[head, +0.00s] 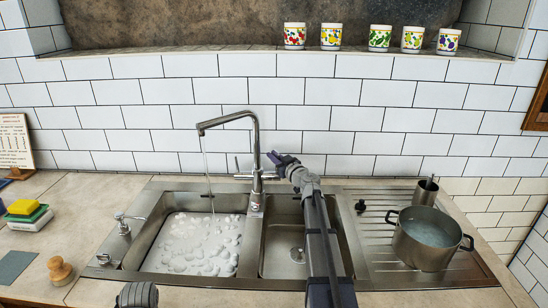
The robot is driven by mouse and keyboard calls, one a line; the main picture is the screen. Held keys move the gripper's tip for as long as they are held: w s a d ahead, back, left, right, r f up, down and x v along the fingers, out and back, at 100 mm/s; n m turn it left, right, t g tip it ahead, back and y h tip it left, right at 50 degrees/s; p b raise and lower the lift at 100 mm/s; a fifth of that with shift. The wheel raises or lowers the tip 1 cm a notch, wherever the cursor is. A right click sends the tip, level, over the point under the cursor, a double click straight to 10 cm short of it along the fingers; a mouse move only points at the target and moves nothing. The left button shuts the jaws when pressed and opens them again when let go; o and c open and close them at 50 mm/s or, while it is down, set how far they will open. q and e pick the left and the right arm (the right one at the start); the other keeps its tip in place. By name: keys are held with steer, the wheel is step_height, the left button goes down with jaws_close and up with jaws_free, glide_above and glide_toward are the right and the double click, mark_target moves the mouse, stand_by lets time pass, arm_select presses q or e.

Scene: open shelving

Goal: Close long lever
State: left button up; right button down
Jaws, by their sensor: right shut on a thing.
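The steel tap (256,160) stands at the back of the sink, between the two basins. Its spout reaches left, and a thin stream of water (208,180) runs into the left basin. A short upright lever (237,164) shows at the left end of the tap's crossbar.
The left basin (150,240) holds foamy water; the right basin (290,235) looks empty. A pot (425,240) of water and a steel cup (426,192) stand on the drainboard. Sponges (27,212) and a wooden brush (60,270) lie left. Several mugs (331,37) line the ledge.

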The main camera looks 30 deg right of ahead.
steer(key=w+g+p, duration=0.1)
steer(key=p, duration=0.1)
steer(key=d+m+p, duration=0.1)
steer(key=p, duration=0.1)
steer(key=shift+w+r+g, duration=0.3)
steer(key=shift+w+g, duration=0.1)
steer(key=shift+w+d+f+m+g+p, duration=0.35)
steer(key=shift+w+f+m+g+p, duration=0.1)
steer(key=shift+g+p, duration=0.35)
steer(key=c, duration=0.9)
jaws_free()
